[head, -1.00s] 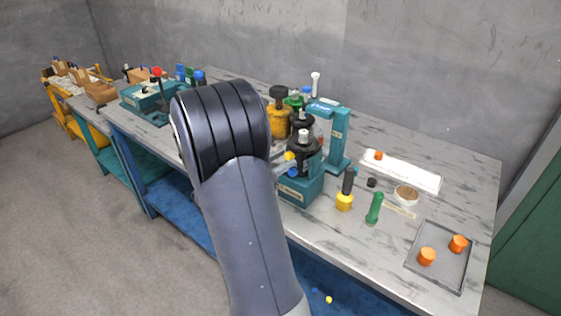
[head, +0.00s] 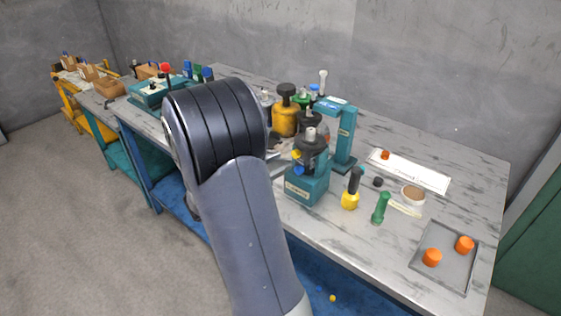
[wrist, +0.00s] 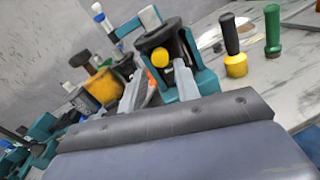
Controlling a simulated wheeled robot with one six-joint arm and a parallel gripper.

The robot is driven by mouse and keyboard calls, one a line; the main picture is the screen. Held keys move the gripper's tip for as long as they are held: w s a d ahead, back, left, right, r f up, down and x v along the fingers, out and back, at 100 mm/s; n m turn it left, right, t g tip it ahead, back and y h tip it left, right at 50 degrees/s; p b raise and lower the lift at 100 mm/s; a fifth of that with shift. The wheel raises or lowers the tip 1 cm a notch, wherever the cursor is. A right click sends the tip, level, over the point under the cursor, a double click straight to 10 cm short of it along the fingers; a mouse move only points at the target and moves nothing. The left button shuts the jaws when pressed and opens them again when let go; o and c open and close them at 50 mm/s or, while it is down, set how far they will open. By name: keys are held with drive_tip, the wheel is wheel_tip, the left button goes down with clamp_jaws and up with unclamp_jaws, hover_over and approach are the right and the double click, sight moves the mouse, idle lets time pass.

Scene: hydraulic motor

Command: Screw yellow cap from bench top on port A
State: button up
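The hydraulic motor, a black body (head: 311,143), stands upright in a teal fixture (head: 307,190) on the bench; its dark body also shows in the wrist view (wrist: 160,38). A yellow cap (wrist: 159,57) is at the motor's front, and it also shows in the head view (head: 297,155). A blue cap (head: 297,169) is just below it. My gripper (wrist: 160,70) has its two grey fingers spread, with the yellow cap between and slightly above their tips. I see gaps beside the cap. The port behind the cap is hidden. In the head view my arm hides most of the gripper.
A black-and-yellow tool (head: 351,190) and a green-handled tool (head: 381,208) stand right of the fixture. A grey tray (head: 420,275) with orange caps is at the front right. A teal press stand (head: 345,140) and an amber bottle (head: 286,115) stand behind.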

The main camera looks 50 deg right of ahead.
drive_tip(key=o, duration=0.6)
drive_tip(key=shift+c, duration=0.2)
drive_tip(key=shift+a, duration=0.1)
drive_tip(key=shift+w+a, duration=0.15)
drive_tip(key=shift+a, duration=1.3)
drive_tip(key=shift+w+a, duration=0.15)
drive_tip(key=shift+a, duration=1.3)
drive_tip(key=w+a, duration=0.1)
drive_tip(key=a, duration=0.9)
drive_tip(key=shift+a, duration=0.4)
